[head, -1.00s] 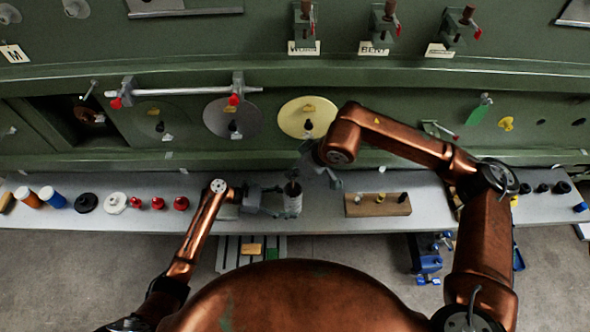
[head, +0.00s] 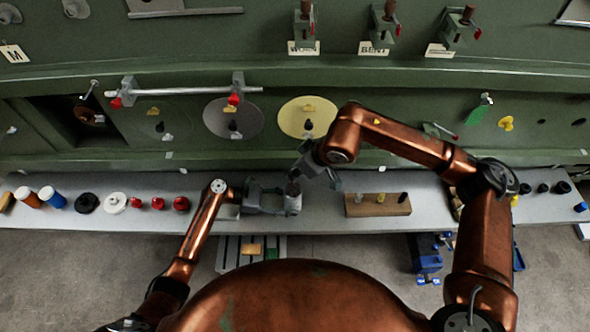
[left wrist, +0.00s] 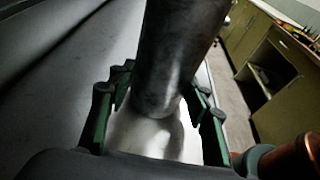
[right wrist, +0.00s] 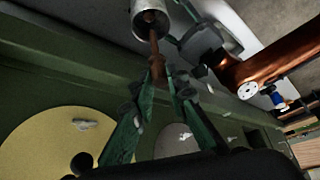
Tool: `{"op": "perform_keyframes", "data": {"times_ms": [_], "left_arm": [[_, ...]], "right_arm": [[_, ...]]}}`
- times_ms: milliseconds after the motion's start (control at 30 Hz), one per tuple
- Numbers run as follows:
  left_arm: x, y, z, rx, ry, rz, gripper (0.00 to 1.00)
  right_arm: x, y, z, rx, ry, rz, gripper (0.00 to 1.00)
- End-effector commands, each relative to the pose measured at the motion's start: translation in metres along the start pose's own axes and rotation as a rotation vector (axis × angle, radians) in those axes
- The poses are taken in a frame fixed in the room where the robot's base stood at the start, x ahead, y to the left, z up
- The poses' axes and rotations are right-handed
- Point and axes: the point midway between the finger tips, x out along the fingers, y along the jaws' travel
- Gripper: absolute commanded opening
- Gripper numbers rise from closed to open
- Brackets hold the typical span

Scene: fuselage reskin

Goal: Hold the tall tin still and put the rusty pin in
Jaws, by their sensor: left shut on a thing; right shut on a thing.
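The tall tin (head: 294,205) is a grey metal cylinder standing at the front of the shelf. My left gripper (head: 284,199) is shut around it from the left; in the left wrist view the tin (left wrist: 175,60) rises between the green fingers (left wrist: 158,118). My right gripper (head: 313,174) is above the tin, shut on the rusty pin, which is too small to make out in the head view. In the right wrist view the thin brown pin (right wrist: 155,52) points at the tin's open mouth (right wrist: 150,18), its far end at or just inside the rim. The depth is unclear.
A wooden block (head: 376,206) with small pegs lies right of the tin. Red knobs (head: 181,203) and a white disc (head: 115,203) stand to the left. The green fuselage wall (head: 390,160) rises behind the grey shelf (head: 230,182).

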Motion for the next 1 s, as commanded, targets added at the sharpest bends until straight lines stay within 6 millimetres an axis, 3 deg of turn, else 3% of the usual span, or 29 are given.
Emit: {"op": "perform_keyframes", "data": {"times_ms": [1000], "left_arm": [[0.000, 0.000, 0.000, 0.000, 0.001, 0.000, 0.32]], "right_arm": [[0.032, 0.000, 0.018, 0.001, 0.000, 0.000, 0.00]]}}
